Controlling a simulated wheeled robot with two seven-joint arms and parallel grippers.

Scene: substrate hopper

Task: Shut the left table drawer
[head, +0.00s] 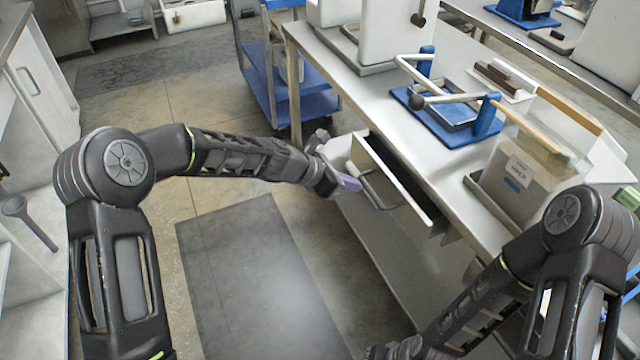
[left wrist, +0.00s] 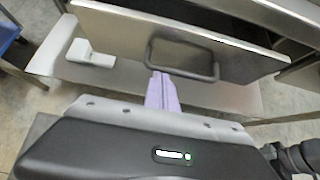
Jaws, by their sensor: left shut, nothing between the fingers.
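The left table drawer (head: 398,190) sticks partly out from under the tabletop, with a dark gap showing behind its front. Its bar handle (head: 368,187) is on the front panel. In the left wrist view the drawer front (left wrist: 120,45) and its dark handle (left wrist: 183,60) are straight ahead. My left gripper (head: 350,183) is shut and empty, its lilac fingers close to the handle; in the left wrist view the fingertips (left wrist: 161,76) are at the handle's lower left. I cannot tell whether they touch. My right gripper (head: 385,350) is at the bottom edge, mostly cut off.
The steel table (head: 378,103) carries a blue press frame (head: 445,115) and a clear bin (head: 515,180). A lower shelf (left wrist: 235,100) runs beneath the drawer. A blue cart (head: 300,108) stands behind. The floor mat (head: 255,270) is clear.

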